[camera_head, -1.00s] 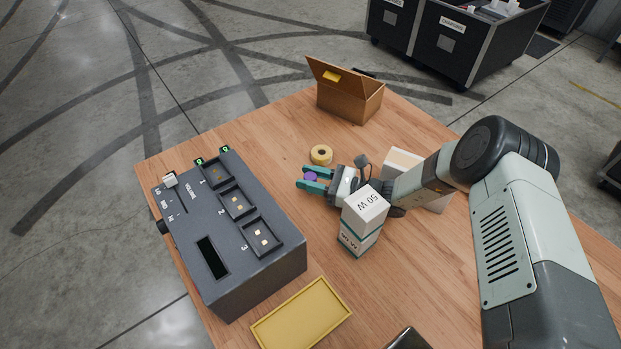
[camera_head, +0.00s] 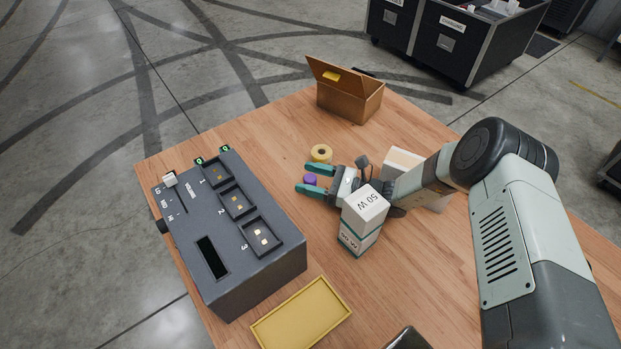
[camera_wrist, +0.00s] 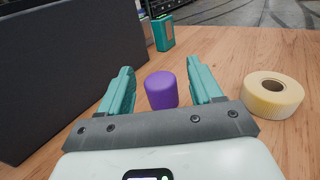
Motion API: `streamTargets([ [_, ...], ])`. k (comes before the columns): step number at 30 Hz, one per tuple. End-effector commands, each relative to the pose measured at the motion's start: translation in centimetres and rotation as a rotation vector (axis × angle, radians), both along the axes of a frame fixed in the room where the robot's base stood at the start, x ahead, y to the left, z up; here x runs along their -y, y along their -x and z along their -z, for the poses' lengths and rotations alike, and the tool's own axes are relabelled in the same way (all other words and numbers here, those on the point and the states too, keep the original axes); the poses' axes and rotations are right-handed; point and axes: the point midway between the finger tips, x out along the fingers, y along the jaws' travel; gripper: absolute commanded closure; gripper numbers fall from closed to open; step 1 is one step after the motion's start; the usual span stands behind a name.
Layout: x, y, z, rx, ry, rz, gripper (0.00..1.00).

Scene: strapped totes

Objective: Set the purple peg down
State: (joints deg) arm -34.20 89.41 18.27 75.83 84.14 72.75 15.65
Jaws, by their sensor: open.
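The purple peg (camera_wrist: 161,90) stands upright on the wooden table, between the two teal fingers of my gripper (camera_wrist: 160,88) in the wrist view. A gap shows on each side of it, so the fingers do not touch it. In the head view the purple peg (camera_head: 310,179) is a small purple spot between the fingertips of my gripper (camera_head: 314,179). My gripper is open, low over the table, and points left toward the dark grey box.
A tape roll (camera_head: 321,153) lies close beside my gripper. The dark grey box (camera_head: 225,230) with numbered bays stands to the left. A white "50 W" box (camera_head: 362,215) stands in front of my wrist. A yellow tray (camera_head: 301,315) and an open cardboard box (camera_head: 348,98) are farther off.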

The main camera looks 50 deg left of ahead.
Motion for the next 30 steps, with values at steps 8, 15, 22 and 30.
streamTargets([
  [8, 4.0, -2.9, 0.1, 0.0, 0.003, 0.006, 0.35],
  [15, 5.8, -4.1, 0.1, -0.003, 0.003, 0.003, 0.35],
  [22, 5.9, -4.2, 0.2, -0.001, 0.003, 0.002, 0.35],
  [30, 5.9, -4.2, 0.2, -0.001, 0.003, 0.002, 0.35],
])
